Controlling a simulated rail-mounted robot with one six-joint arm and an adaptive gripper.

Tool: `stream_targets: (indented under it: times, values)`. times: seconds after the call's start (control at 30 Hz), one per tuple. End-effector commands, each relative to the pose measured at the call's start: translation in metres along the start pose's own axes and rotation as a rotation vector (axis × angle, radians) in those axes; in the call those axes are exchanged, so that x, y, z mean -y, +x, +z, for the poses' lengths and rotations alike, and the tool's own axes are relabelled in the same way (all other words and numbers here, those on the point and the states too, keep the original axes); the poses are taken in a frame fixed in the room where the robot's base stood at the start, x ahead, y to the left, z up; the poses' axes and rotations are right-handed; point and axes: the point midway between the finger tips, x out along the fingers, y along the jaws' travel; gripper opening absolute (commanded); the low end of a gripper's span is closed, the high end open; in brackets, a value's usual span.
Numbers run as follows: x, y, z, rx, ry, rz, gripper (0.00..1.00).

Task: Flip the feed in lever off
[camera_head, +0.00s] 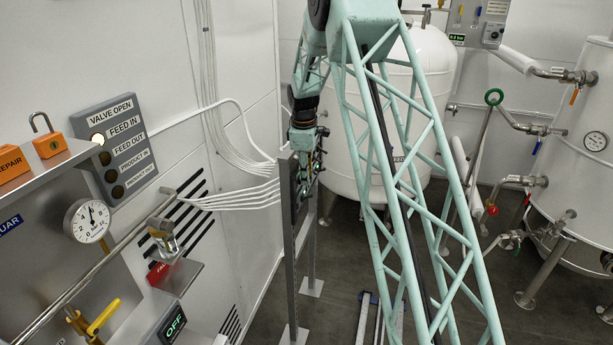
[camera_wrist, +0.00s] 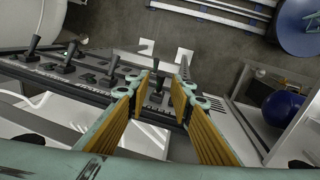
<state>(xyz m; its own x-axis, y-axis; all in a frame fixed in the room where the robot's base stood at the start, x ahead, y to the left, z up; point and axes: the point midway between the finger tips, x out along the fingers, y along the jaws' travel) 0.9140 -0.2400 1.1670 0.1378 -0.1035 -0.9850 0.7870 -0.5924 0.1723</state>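A dark panel (camera_wrist: 85,75) with a row of several small black levers crosses the wrist view; its labels are too small to read, so I cannot tell which lever is feed in. One lever (camera_wrist: 158,84) at the row's right end shows between the fingertips of my gripper (camera_wrist: 164,88). My gripper is open, with yellow-padded fingers on either side of that lever; contact cannot be told. In the head view my gripper (camera_head: 305,165) is at the lever panel on its grey stand (camera_head: 288,245), mostly hidden. On the valve open board (camera_head: 117,145), the feed in lamp (camera_head: 97,138) is lit.
A white tank (camera_head: 420,100) stands behind my arm, and a second tank (camera_head: 570,170) with pipes and valves is at the right. A wall cabinet with a gauge (camera_head: 88,221) and yellow handle (camera_head: 103,316) is at the left. Open floor (camera_wrist: 215,45) lies beyond the panel.

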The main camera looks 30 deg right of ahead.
Motion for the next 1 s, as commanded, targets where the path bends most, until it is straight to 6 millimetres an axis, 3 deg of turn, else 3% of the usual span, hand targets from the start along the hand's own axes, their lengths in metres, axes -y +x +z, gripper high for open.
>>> stream_targets:
  times: [0.27,1.0]
  values:
    - [0.0000,-0.0001,0.0000,0.000,0.000,0.000,0.00]
    - [0.0008,0.0028,0.0028,-0.055,0.011,0.005,0.00]
